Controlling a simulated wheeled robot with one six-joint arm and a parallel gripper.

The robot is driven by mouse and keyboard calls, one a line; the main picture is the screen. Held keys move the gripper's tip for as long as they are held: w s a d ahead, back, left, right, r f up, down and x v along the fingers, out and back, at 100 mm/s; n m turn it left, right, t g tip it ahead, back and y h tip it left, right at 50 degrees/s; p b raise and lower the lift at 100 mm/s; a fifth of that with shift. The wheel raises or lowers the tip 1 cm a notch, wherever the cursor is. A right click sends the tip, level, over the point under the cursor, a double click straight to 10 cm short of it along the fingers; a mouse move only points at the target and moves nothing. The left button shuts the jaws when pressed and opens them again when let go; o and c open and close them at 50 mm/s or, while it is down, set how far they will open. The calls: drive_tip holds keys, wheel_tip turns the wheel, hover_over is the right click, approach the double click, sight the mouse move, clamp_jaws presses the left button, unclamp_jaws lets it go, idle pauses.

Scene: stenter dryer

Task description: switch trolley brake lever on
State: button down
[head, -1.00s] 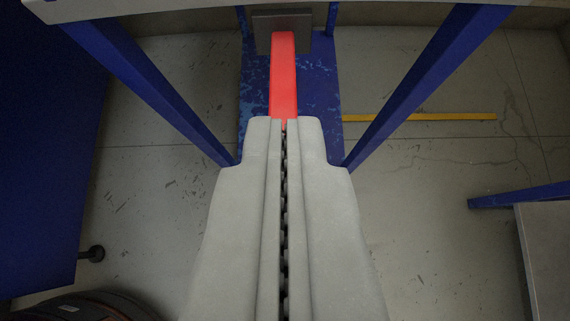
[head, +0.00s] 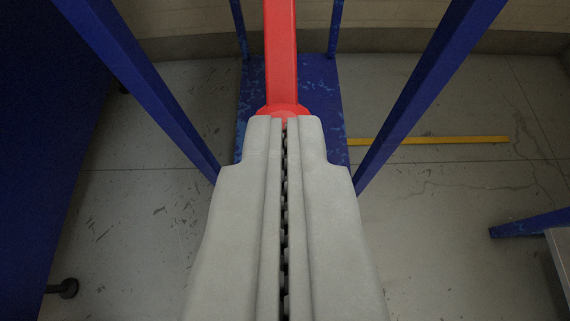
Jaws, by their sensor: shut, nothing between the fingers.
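The red lever (head: 281,50) shows at the top middle of the head view. It runs from the top edge down to a rounded red end just beyond my fingertips. My gripper (head: 284,120) is shut and empty, with its two grey fingers side by side. Its tips overlap the rounded end of the lever in the picture; I cannot tell whether they touch it. Below the lever is a worn blue plate (head: 325,95), part of the trolley frame. The lever's upper end is out of view.
Blue slanted posts (head: 150,90) and (head: 425,95) stand close on both sides of my gripper. A large blue panel (head: 50,150) fills the left. A yellow strip (head: 430,140) lies on the grey floor at right. A blue bar (head: 530,223) juts in at lower right.

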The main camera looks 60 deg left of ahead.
drive_tip(key=shift+a+f, duration=0.1)
drive_tip(key=shift+f, duration=0.9)
drive_tip(key=shift+f, duration=0.2)
